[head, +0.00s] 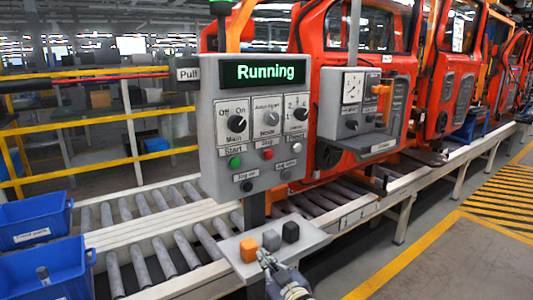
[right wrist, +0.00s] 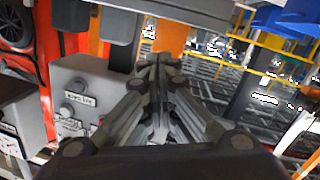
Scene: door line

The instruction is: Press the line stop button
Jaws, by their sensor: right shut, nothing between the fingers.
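The grey control panel (head: 256,130) stands upright beside the roller conveyor, its display (head: 264,73) reading "Running". The red button (head: 268,154) under the "Stop" label sits mid-panel, right of the green start button (head: 235,161). My right gripper (head: 264,254) is low in the head view, at the small shelf below the panel, well below the red button and apart from it. Its fingers are shut and empty, as the right wrist view (right wrist: 158,64) also shows. I cannot make out the red button in the right wrist view. My left gripper is out of view.
The shelf (head: 310,240) carries an orange block (head: 248,250), a grey block (head: 271,240) and a black block (head: 290,232), close to my right gripper. Blue bins (head: 35,222) are at left.

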